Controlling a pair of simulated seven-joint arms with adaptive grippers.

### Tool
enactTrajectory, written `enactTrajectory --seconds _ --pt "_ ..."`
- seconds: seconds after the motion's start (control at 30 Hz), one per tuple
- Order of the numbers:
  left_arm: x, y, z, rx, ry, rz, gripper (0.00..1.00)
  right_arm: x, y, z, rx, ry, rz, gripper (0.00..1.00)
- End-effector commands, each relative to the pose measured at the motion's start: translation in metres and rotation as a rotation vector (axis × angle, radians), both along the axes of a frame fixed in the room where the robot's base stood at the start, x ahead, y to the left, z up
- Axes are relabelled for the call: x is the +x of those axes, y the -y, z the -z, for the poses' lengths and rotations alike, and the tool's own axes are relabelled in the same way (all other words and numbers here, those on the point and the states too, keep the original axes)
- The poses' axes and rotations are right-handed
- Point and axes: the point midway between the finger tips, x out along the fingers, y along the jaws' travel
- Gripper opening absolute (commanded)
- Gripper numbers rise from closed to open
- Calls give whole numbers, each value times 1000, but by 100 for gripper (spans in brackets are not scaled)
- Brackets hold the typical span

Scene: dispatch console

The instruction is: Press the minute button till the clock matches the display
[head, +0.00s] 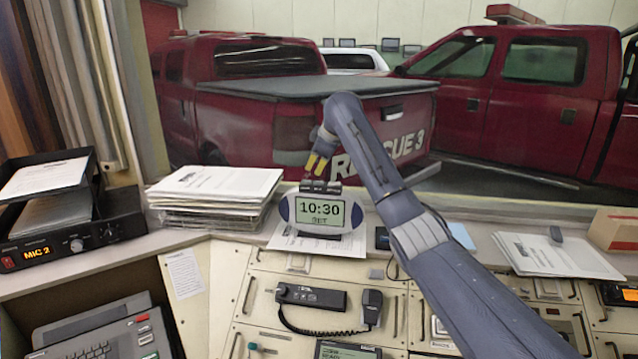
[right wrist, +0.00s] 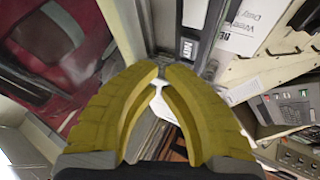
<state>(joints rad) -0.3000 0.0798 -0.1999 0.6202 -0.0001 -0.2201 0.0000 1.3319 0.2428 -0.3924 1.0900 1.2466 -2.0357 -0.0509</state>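The clock (head: 320,213) is a white and blue unit standing on the ledge, its screen reading 10:30 with SET below. Dark buttons (head: 320,187) run along its top. My right gripper (head: 316,166) has yellow fingers pointing down just above these buttons; I cannot tell whether they touch. In the right wrist view the fingertips of the right gripper (right wrist: 162,69) are together with nothing visible between them. My left gripper is out of view.
A paper stack (head: 212,190) lies left of the clock, and a radio reading MIC 2 (head: 75,240) is farther left. A handset with coiled cord (head: 312,297) sits on the console below. Papers (head: 555,255) lie at the right. Red trucks (head: 290,100) stand behind the ledge.

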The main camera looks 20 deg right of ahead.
Motion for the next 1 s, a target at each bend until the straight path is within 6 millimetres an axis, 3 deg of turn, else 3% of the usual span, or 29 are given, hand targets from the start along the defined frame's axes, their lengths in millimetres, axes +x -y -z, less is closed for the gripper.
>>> enactTrajectory --seconds 0.53,0.57,0.63,1.0 --pt "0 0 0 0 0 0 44 0 0 8 0 0 0 0" --pt "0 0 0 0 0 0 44 0 0 8 0 0 0 5" --pt "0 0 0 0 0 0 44 0 0 8 0 0 0 0" --pt "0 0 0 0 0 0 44 0 0 8 0 0 0 0"
